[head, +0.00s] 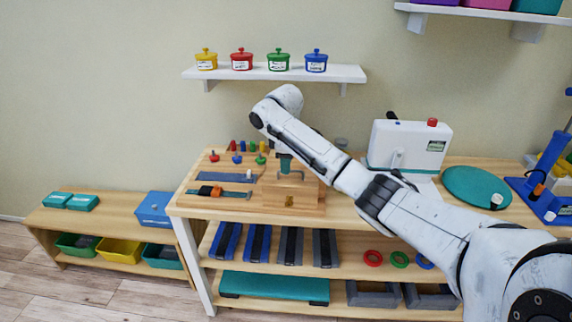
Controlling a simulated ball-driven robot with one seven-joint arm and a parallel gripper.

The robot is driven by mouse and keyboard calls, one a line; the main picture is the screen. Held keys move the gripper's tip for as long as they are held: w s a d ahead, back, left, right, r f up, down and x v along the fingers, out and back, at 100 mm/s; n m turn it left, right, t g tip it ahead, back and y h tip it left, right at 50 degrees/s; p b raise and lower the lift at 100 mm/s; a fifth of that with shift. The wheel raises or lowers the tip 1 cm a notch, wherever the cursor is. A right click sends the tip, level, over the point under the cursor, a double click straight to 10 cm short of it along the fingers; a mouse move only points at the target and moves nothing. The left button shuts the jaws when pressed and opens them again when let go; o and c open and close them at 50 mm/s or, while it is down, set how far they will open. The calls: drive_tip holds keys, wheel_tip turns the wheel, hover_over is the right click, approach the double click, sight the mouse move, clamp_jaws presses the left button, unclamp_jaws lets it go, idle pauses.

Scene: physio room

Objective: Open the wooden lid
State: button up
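A light wooden box (308,200) stands on the workbench, with a small brass-coloured piece, perhaps a latch, on its front. Its wooden lid (312,184) seems to be the top face, lying flat; my arm hides part of it. A small dark handle-like bar (290,174) shows over the top of the box. My gripper (287,171) points down just above the box, beside this bar. The fingers are small and partly merged with the bar, so I cannot tell whether they are open or touching it.
Left of the box lies a board with coloured knobs and straps (222,178). A white machine (407,147) and a green disc (477,187) stand to the right. A wall shelf (270,74) with coloured pots hangs above. My arm spans the bench's right half.

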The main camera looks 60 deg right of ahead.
drive_tip(key=shift+d+f, duration=0.1)
drive_tip(key=shift+f, duration=0.6)
drive_tip(key=shift+c, duration=0.4)
clamp_jaws()
